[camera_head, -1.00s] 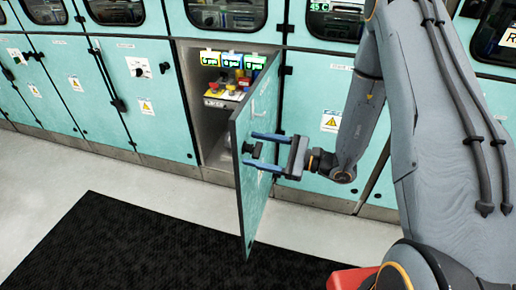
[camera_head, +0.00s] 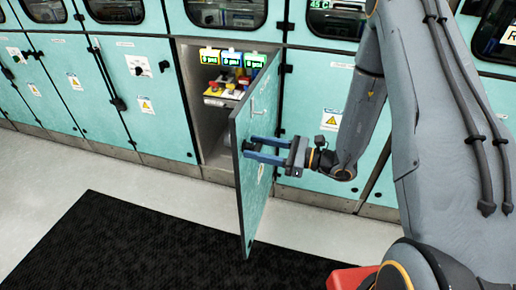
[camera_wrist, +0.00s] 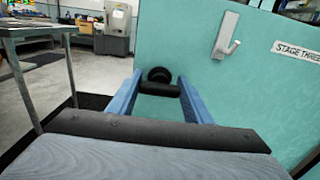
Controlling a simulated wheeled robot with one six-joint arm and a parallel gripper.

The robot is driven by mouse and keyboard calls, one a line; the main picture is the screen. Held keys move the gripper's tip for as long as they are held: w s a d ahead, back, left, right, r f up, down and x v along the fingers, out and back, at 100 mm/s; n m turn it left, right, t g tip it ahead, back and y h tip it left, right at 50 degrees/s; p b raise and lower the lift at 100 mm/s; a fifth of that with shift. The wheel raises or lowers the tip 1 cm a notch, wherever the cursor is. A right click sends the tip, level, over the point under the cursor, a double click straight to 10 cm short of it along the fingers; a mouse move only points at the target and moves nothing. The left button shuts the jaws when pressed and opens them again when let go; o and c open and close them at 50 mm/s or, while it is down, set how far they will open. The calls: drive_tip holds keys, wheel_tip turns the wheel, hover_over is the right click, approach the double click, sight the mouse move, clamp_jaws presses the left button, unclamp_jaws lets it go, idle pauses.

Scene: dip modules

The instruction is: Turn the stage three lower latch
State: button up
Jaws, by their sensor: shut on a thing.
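The stage three door (camera_head: 240,185) is turquoise and stands swung open, edge-on to the head camera. Its lower latch, a black round knob with a short bar (camera_wrist: 161,88), sits on the door face in the wrist view. My gripper (camera_head: 248,148) reaches the door from the right. In the wrist view my gripper (camera_wrist: 160,80) has its two blue fingers on either side of the latch and is shut on it. The bar lies across between the fingers. The fingers mostly hide the latch in the head view.
A silver lever handle (camera_wrist: 227,38) and a "STAGE THREE" label (camera_wrist: 298,52) are above the latch. The open compartment (camera_head: 214,130) holds lit displays (camera_head: 232,58) and coloured buttons. A black mat (camera_head: 110,245) covers the floor. A table (camera_wrist: 38,32) stands at left.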

drive_tip(key=shift+m, duration=0.3)
drive_tip(key=o, duration=1.1)
drive_tip(key=shift+c, duration=0.2)
drive_tip(key=shift+d, duration=0.1)
drive_tip(key=b+v, duration=0.2)
drive_tip(key=v, duration=0.5)
drive_tip(key=shift+d+b, duration=0.3)
drive_tip(key=shift+d, duration=0.05)
drive_tip(key=shift+s+a, duration=0.1)
drive_tip(key=shift+s, duration=0.1)
